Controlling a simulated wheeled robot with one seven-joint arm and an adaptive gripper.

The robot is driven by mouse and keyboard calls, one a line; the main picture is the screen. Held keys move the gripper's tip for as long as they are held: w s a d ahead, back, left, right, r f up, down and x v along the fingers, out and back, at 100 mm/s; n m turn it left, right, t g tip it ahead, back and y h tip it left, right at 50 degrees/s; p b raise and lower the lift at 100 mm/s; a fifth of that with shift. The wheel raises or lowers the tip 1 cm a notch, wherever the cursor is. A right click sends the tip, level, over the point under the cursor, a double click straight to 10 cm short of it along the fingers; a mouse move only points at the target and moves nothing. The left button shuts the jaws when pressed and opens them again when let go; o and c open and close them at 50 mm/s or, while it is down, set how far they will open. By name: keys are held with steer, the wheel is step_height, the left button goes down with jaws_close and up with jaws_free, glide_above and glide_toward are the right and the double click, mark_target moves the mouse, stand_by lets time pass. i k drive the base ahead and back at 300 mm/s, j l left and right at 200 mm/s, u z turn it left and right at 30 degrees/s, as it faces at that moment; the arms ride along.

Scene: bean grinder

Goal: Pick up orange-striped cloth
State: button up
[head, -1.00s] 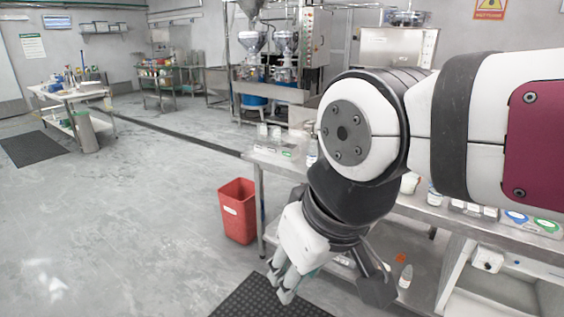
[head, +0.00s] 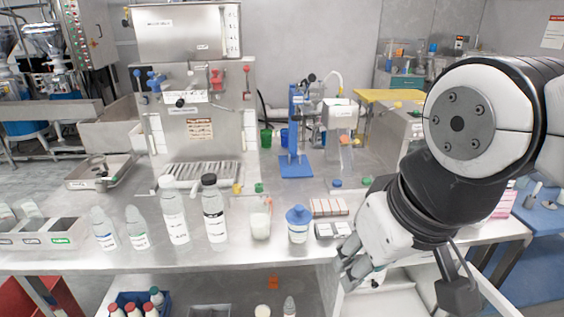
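I cannot make out an orange-striped cloth for certain in the head view. A pale thing with pinkish stripes (head: 507,203) shows at the right end of the steel table, partly hidden behind my arm; I cannot tell whether it is cloth. My gripper (head: 345,264) hangs at the table's front edge, pointing down and left. Its fingers look apart, with nothing seen between them. It is left of the striped thing and clear of it.
The steel table (head: 130,262) carries several bottles along its front, including a black-capped bottle (head: 213,212) and a blue-capped jar (head: 298,226). A blue stand (head: 296,165) is behind. A blue table (head: 548,240) stands at right. A red bin (head: 15,300) is at lower left.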

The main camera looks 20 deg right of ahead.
mark_target(323, 207)
steer(key=i+l+z, duration=0.15)
steer(key=i, duration=0.3)
steer(key=i+z, duration=0.15)
steer(key=i, duration=0.3)
steer(key=l+u, duration=0.1)
steer(key=u, duration=0.65)
